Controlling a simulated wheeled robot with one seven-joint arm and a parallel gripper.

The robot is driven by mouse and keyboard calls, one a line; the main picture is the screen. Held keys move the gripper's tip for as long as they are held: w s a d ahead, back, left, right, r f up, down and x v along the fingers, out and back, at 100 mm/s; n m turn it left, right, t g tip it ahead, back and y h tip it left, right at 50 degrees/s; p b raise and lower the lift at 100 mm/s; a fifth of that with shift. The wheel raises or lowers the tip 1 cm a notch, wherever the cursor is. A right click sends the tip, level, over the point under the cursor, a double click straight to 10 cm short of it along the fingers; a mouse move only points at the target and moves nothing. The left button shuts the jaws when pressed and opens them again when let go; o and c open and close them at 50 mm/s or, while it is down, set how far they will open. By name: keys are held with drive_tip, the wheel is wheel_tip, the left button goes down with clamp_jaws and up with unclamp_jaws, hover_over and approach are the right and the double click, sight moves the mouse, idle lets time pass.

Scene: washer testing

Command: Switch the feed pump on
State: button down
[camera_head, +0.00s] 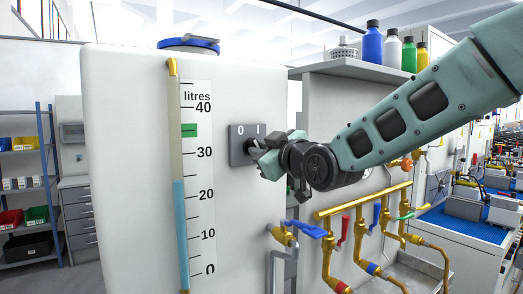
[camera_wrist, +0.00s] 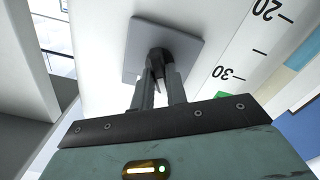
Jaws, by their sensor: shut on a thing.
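A grey switch plate (camera_head: 236,150) marked 0 and I is on the front of the white tank (camera_head: 130,150), right of the litre scale. It also shows in the wrist view (camera_wrist: 140,50). My gripper (camera_head: 254,152) reaches it from the right. In the wrist view my gripper's fingers (camera_wrist: 160,78) are shut on the black knob (camera_wrist: 160,56) at the plate's centre. The fingers hide most of the knob, so I cannot tell whether it points to 0 or I.
The blue column in the level tube (camera_head: 180,225) stands at about 23 litres; a green mark (camera_head: 190,130) sits near 35. Brass pipes (camera_head: 365,200) with coloured lever valves run below my arm. Bottles (camera_head: 392,48) stand on a shelf above.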

drive_tip(key=shift+f, duration=0.1)
drive_tip(key=m+b, duration=0.9)
drive_tip(key=m, duration=0.2)
drive_tip(key=shift+d+m, duration=0.1)
drive_tip(key=shift+m, duration=0.3)
idle(0.3)
drive_tip(key=c, duration=1.4)
unclamp_jaws()
